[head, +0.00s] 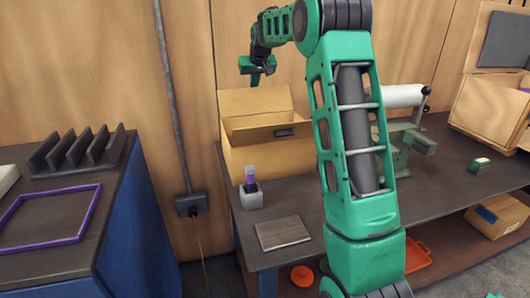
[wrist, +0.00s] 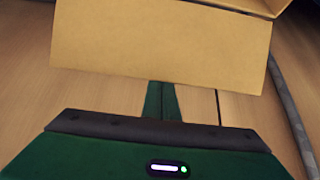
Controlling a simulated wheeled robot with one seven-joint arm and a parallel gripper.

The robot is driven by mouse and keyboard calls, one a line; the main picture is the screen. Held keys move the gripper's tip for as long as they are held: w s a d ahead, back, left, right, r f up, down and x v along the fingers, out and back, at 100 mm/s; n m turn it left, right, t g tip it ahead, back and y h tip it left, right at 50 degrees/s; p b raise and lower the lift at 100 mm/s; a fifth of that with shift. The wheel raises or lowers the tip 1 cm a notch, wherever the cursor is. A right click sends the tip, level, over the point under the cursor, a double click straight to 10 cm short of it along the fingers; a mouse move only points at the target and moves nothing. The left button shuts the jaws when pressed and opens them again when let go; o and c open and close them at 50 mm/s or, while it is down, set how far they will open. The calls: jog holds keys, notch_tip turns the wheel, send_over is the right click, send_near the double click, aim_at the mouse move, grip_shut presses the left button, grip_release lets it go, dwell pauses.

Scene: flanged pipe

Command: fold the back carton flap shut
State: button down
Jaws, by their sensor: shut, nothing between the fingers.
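The open tan carton (head: 262,153) stands on the workbench against the wooden wall. Its back flap (head: 255,101) stands raised at the far side, and a flap also fills the upper part of the wrist view (wrist: 160,45). My gripper (head: 254,83) is shut and empty, just above the back flap's top edge. In the wrist view the closed green fingers (wrist: 161,95) reach to the flap's lower edge in the picture; I cannot tell whether they touch it or pass behind it.
A grey block with a purple piece (head: 251,190) and a brown board (head: 283,233) lie in front of the carton. A green vise (head: 402,145) and a white roll (head: 392,96) stand to the right. A grey conduit (head: 170,95) runs down the wall at left.

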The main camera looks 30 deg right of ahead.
aim_at(256, 98)
jog(key=shift+s+a+f, duration=0.15)
jog(key=shift+s+a, duration=0.1)
jog(key=shift+s, duration=0.7)
jog(key=shift+s+a+f, duration=0.15)
jog(key=shift+s+a, duration=0.1)
jog(key=shift+s, duration=0.65)
jog(key=shift+s+a+f, duration=0.15)
jog(key=shift+s+a, duration=0.1)
jog(key=shift+s, duration=0.7)
jog(key=shift+s+a+r, duration=0.1)
jog(key=shift+s, duration=0.4)
jog(key=shift+s+a+f, duration=0.15)
jog(key=shift+s+f, duration=0.15)
jog(key=shift+s, duration=0.15)
jog(key=shift+w, duration=0.1)
jog(key=shift+r, duration=0.45)
jog(key=shift+r, duration=0.2)
notch_tip(256, 98, up, 8)
jog(key=shift+f, duration=0.2)
